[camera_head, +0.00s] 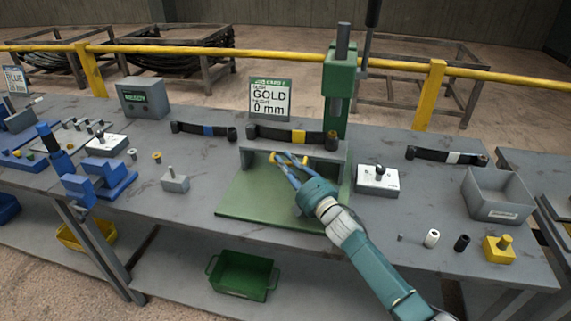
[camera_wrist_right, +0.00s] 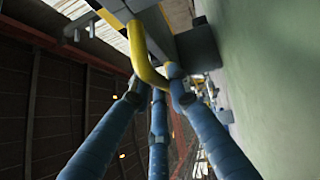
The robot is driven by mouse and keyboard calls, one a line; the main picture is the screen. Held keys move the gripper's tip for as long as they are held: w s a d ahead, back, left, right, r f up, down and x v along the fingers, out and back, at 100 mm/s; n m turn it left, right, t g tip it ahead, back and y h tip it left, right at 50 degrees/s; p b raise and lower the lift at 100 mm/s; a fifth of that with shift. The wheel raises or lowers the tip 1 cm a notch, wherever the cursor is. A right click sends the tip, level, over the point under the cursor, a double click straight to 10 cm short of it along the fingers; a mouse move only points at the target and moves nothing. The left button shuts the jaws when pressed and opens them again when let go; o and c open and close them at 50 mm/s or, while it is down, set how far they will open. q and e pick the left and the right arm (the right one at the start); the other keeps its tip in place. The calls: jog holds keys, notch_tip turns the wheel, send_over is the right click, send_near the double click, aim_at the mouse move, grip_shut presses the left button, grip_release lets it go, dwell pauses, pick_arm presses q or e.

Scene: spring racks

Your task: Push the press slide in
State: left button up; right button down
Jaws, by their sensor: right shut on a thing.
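The green press (camera_head: 338,85) stands at the back of the table, with its green base plate (camera_head: 245,200) in front. Its grey slide (camera_head: 245,156) lies across the plate in front of the column. A dark leaf spring with a gold band (camera_head: 298,137) rests on the slide. The slide's yellow handle faces me, and it is large in the right wrist view (camera_wrist_right: 140,52). My right gripper (camera_head: 287,160) is shut on this handle; its blue fingers meet at it in the right wrist view (camera_wrist_right: 158,85). My left gripper is not in view.
A sign (camera_head: 269,99) reads GOLD 0 mm. A grey box (camera_head: 145,97) reads READY. A white block (camera_head: 377,180) and grey bin (camera_head: 498,195) stand right of the press. Blue fixtures (camera_head: 100,180) stand left. A yellow rail (camera_head: 240,54) runs behind.

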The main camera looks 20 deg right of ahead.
jog(key=c, duration=1.8)
grip_release()
jog(key=shift+w+d+r, duration=0.15)
jog(key=shift+d+r, duration=0.05)
jog(key=shift+d, duration=0.1)
jog(key=shift+o, duration=0.9)
jog(key=shift+w+f, duration=0.1)
jog(key=shift+f, duration=0.15)
jog(key=shift+s, duration=0.35)
jog(key=v, duration=1.1)
jog(key=shift+s+d, duration=0.1)
jog(key=shift+s, duration=0.05)
